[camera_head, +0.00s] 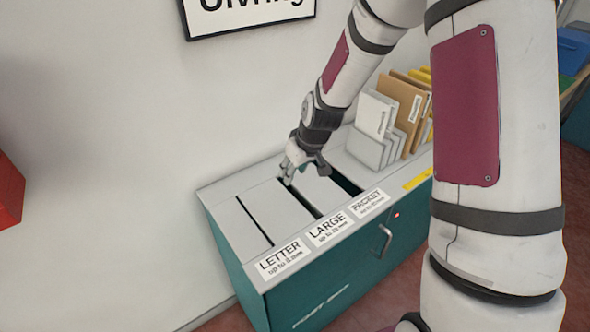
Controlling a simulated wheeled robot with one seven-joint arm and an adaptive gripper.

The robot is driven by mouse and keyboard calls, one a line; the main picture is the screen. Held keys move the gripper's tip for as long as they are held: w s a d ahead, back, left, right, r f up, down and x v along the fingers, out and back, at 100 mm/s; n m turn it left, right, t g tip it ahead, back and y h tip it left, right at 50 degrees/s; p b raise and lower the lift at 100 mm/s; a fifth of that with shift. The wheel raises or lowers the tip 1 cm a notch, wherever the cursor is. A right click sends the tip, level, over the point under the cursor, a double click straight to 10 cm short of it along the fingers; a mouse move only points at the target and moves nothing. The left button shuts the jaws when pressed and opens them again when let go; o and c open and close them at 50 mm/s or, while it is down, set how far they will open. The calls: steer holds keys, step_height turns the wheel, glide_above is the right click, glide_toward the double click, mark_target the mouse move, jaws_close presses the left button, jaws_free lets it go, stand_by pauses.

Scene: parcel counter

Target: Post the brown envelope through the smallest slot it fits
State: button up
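A teal post box with a light grey top (262,207) stands against the wall. Its top has three slots: a thin one labelled LETTER (254,221), a wider one labelled LARGE (303,201) and the widest labelled PACKET (345,182). A brown envelope (403,92) with a white label stands upright in a group of mail at the box's right end, partly hidden by white envelopes. My gripper (299,174) points down over the box top, close to the far end of the LARGE slot. I see nothing in it, but its fingers are too small to judge.
White envelopes (372,116) stand in front of the brown one, with yellow items (421,76) behind. The box front has a handle (385,238) and a small red light (396,215). A red object (8,190) is at the left edge. My upper arm blocks the right side.

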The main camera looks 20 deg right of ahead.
steer(key=v, duration=1.2)
stand_by(0.6)
